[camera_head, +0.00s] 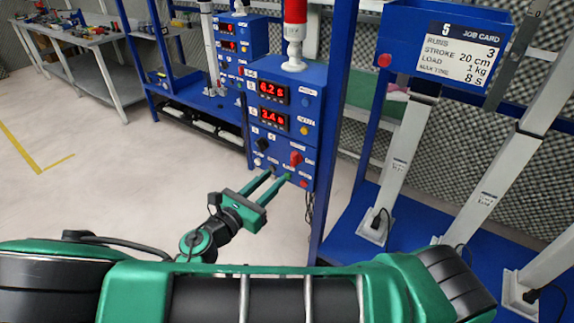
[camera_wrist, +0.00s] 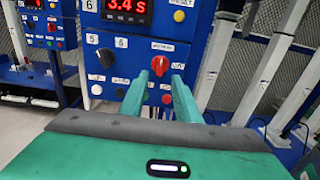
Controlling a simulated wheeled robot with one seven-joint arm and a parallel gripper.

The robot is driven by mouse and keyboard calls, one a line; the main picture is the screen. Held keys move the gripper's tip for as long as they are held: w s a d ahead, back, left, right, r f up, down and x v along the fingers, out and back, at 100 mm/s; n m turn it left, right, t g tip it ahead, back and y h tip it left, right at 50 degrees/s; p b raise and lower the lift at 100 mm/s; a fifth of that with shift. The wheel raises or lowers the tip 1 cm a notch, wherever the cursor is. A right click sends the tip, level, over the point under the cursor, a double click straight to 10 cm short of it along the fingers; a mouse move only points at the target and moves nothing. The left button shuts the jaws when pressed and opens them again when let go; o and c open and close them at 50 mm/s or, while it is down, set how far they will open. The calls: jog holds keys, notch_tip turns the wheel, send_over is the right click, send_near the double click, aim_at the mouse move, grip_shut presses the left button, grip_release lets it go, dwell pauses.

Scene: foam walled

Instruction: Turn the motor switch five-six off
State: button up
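The blue control box (camera_head: 284,115) carries two rotary knobs on its lower front. A black knob (camera_head: 262,144) sits on the left; in the wrist view it shows (camera_wrist: 105,57) below number tags that look like 5 and 6. I cannot read which knob is motor switch five-six. My gripper (camera_wrist: 158,79) is open, its two green fingers apart and pointing at the panel, with the red knob between and just beyond the tips.
Two red displays (camera_head: 273,91) sit above the knobs, with small buttons such as a red one (camera_wrist: 166,99) below. A blue post (camera_head: 333,130) stands right of the box. A job card (camera_head: 461,53) hangs at upper right. The floor (camera_head: 120,190) at left is clear.

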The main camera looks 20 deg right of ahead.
aim_at(291, 161)
jog(key=x, duration=0.8)
jog(key=shift+w+d, duration=0.15)
jog(key=shift+d, duration=0.1)
jog(key=shift+a, duration=0.1)
grip_shut()
